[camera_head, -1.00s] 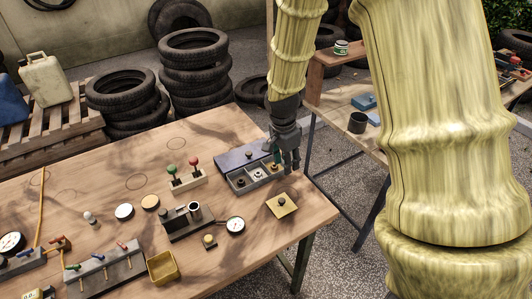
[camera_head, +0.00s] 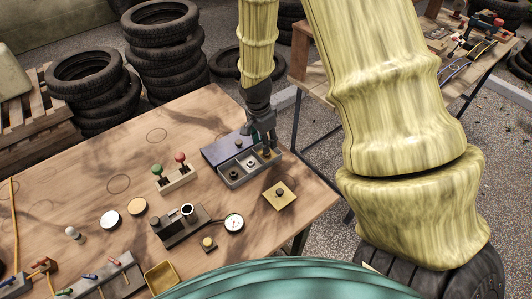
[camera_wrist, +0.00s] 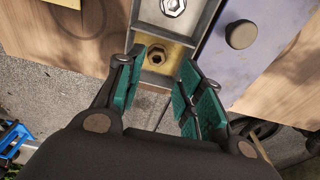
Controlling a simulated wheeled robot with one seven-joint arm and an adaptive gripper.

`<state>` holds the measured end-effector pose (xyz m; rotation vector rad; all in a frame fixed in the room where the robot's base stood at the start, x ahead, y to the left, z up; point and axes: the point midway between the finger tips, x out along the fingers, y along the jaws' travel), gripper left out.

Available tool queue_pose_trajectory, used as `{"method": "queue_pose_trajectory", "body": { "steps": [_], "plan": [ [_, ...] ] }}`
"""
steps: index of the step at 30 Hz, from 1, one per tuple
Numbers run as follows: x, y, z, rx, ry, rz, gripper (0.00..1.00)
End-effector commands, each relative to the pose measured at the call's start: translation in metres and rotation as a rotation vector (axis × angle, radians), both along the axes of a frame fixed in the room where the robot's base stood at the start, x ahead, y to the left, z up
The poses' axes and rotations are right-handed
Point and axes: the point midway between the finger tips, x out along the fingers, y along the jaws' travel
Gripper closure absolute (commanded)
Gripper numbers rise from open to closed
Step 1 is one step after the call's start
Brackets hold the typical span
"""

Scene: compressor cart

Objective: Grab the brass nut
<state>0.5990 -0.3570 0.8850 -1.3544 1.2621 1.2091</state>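The brass nut (camera_wrist: 157,57) lies in the yellow-bottomed end compartment of a grey tray (camera_head: 237,182) on the wooden table. In the head view the nut (camera_head: 267,154) shows just below my fingers. My gripper (camera_wrist: 160,66) is open, its teal-padded fingers spread on either side of the nut in the wrist view, with nothing between them. In the head view my gripper (camera_head: 264,140) hangs over the tray's right end. Whether the pads touch the tray wall or nut cannot be told. A silver nut (camera_wrist: 173,6) lies in the neighbouring compartment.
A blue-grey lid (camera_head: 218,150) with a black knob lies behind the tray. A yellow plate (camera_head: 280,196) with a knob lies to its front right. A block with green and red levers (camera_head: 175,180) and a gauge (camera_head: 234,222) stand nearby. Tyres stand behind the table.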

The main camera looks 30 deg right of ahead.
Motion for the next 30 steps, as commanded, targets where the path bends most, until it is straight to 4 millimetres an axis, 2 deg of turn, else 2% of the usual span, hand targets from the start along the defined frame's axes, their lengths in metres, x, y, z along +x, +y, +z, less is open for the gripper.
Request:
{"method": "queue_pose_trajectory", "body": {
  "steps": [6, 21, 30],
  "plan": [
    [-0.001, -0.001, -0.005, 0.0, -0.002, 0.0, 0.63],
    [0.001, -0.004, -0.048, 0.0, 0.0, 0.001, 0.63],
    [0.001, -0.005, -0.054, 0.001, -0.001, 0.001, 0.63]
  ]
}}
